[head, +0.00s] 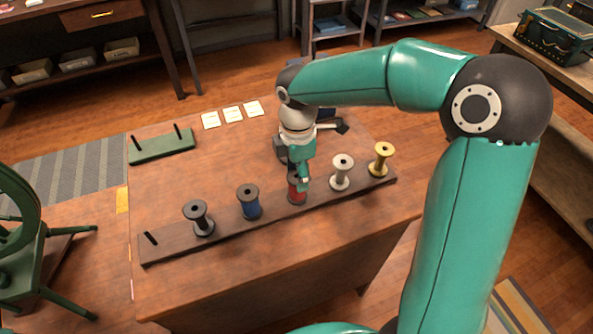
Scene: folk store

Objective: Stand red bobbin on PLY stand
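The red bobbin (297,196) stands upright on the long dark rack, between the blue and white bobbins. My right gripper (301,179) points down at its top, with a finger in front of it and part of the bobbin hidden. I cannot tell whether the fingers are closed on it. A green stand (162,147) with two dark upright pegs lies at the table's back left, both pegs empty. No PLY lettering is readable on it. My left gripper is not in view.
The rack (270,217) also holds a black (200,218), a blue (249,202), a white (341,172) and a yellow bobbin (381,160). An empty peg (151,239) is at its left end. White cards (233,114) lie at the back. The table between stand and rack is clear.

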